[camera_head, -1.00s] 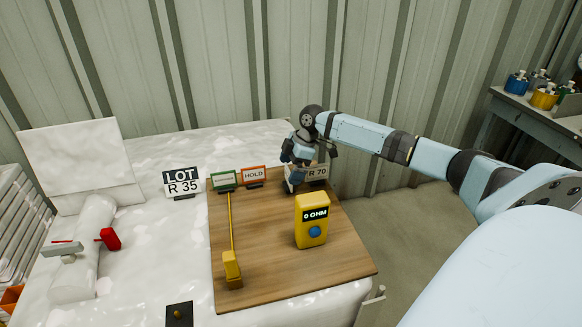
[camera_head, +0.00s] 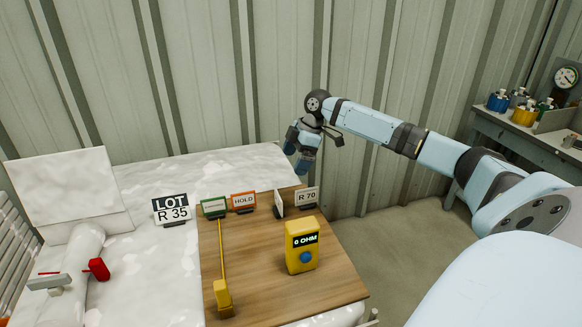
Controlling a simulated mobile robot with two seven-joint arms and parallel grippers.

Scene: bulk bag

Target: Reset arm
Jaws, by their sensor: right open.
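My right arm reaches in from the right, and its gripper (camera_head: 299,160) hangs over the back right edge of the white bulk bag (camera_head: 225,165). The gripper is open, with nothing seen between its fingers. It is above and behind the R 70 sign (camera_head: 307,197), apart from it. My left gripper is not in view.
A wooden board (camera_head: 262,256) on the bag carries a yellow ohm meter (camera_head: 301,245) reading 0 OHM, a yellow-handled rod (camera_head: 223,292), a green sign (camera_head: 214,207) and a HOLD sign (camera_head: 243,201). A LOT R 35 sign (camera_head: 171,209) stands left. A bench (camera_head: 539,142) with bottles is far right.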

